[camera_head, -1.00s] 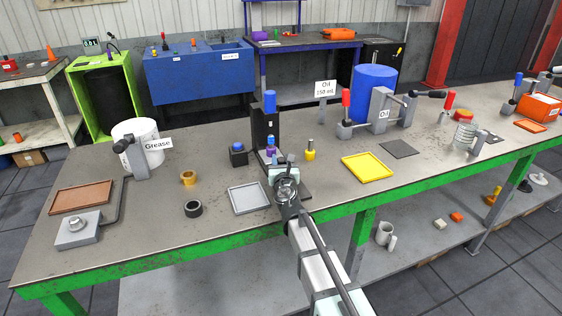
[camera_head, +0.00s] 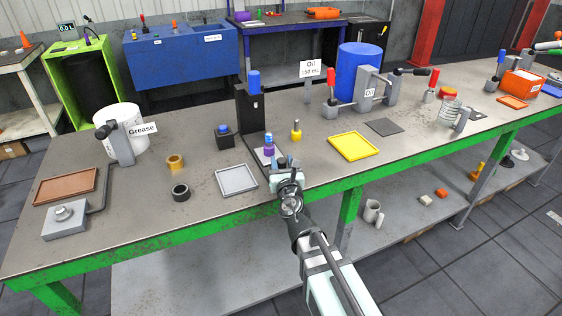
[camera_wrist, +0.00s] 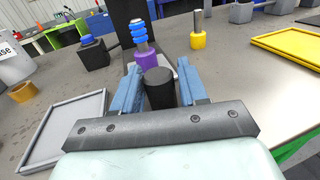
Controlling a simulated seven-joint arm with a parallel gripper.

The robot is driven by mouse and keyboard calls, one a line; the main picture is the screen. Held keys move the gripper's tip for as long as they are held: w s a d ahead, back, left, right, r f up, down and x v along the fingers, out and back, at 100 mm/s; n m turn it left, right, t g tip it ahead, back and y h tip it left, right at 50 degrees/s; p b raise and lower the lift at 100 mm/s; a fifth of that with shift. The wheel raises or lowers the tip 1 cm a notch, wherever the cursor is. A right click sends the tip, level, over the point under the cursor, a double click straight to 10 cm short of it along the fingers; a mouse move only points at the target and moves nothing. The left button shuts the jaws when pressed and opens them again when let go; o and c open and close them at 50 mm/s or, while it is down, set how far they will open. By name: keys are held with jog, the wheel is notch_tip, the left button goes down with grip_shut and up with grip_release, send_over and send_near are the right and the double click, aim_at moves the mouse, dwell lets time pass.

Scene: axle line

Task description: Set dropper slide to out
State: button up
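The dropper is a black upright tower (camera_head: 249,118) with a blue top. Its slide is drawn out at the front and carries a purple piece (camera_head: 268,152) with blue rings stacked on a pin; this piece also shows in the wrist view (camera_wrist: 146,52). A black round knob (camera_wrist: 159,90) is at the near end of the slide. My gripper (camera_head: 285,165) is at the knob near the table's front edge. The lower part of the knob is hidden behind the gripper body.
A grey tray (camera_head: 236,180) lies just left of the slide. A yellow piece with a pin (camera_head: 295,131) and a yellow tray (camera_head: 354,147) are to the right. A small black block with a blue top (camera_head: 224,137) stands to the left. Free floor lies in front of the table.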

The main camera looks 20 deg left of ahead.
jog(key=shift+o, duration=1.3)
jog(key=shift+a, duration=0.1)
jog(key=shift+r, duration=0.15)
jog(key=shift+r, duration=4.85)
